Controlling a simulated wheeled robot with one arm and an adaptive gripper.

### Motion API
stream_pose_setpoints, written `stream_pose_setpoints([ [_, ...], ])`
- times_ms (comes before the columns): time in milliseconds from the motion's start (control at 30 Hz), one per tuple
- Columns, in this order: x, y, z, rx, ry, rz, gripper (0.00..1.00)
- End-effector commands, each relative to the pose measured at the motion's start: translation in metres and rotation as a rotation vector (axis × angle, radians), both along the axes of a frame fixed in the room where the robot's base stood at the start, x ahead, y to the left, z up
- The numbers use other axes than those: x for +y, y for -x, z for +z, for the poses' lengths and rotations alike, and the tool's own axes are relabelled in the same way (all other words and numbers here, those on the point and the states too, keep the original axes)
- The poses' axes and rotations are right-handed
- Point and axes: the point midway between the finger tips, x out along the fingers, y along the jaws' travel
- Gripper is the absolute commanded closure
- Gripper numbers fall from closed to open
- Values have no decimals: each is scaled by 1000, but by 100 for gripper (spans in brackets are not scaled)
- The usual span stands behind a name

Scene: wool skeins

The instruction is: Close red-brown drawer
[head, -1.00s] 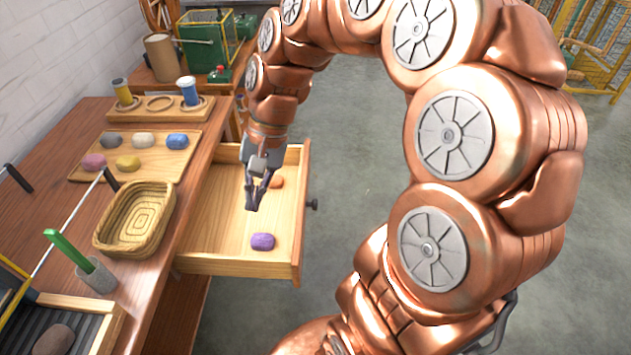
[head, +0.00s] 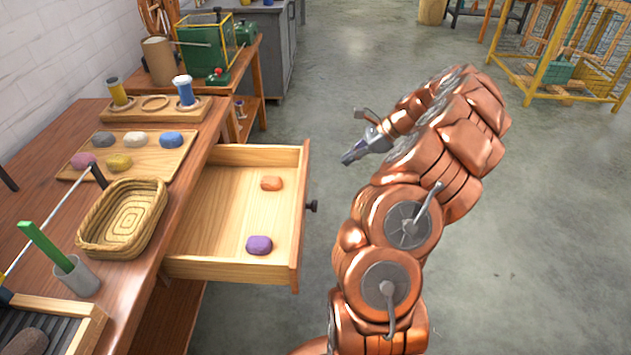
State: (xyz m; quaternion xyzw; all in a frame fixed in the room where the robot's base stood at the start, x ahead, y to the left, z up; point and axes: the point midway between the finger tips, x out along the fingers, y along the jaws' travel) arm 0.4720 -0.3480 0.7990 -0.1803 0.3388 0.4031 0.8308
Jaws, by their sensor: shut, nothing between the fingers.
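The red-brown drawer (head: 215,267) is pulled out from the workbench (head: 205,168), toward the right. Its inside is pale wood, and a dark round knob (head: 311,206) sits on its front. An orange skein (head: 271,183) and a purple skein (head: 259,245) lie apart inside it. My gripper (head: 346,158) is outside the drawer, to the right of its front and up from the knob in the picture. It is shut and empty, and touches neither the drawer nor the knob.
On the bench are a woven basket (head: 151,222), a wooden board (head: 92,171) with several skeins, a spool rack (head: 150,115) and a grey cup (head: 77,281) with a green stick. A green machine (head: 203,44) stands on a table behind. The concrete floor right of the drawer is open.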

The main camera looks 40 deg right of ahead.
Motion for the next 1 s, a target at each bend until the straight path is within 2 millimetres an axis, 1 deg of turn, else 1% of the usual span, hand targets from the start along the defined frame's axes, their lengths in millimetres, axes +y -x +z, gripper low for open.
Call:
stream_pose_setpoints([
  [33, -8, 4, -7, 10, -10, -28, 100],
  [100, -14, 6, -12, 17, -17, -49, 100],
  [167, -15, 6, -15, 21, -22, -58, 100],
  [267, -11, 3, -20, 22, -23, -60, 100],
  [367, -4, -3, -29, 21, -21, -59, 100],
  [500, 11, -15, -47, 22, -24, -55, 100],
  [800, 38, -39, -83, 20, -19, -56, 100],
  [1000, 58, -57, -82, 17, -19, -56, 100],
])
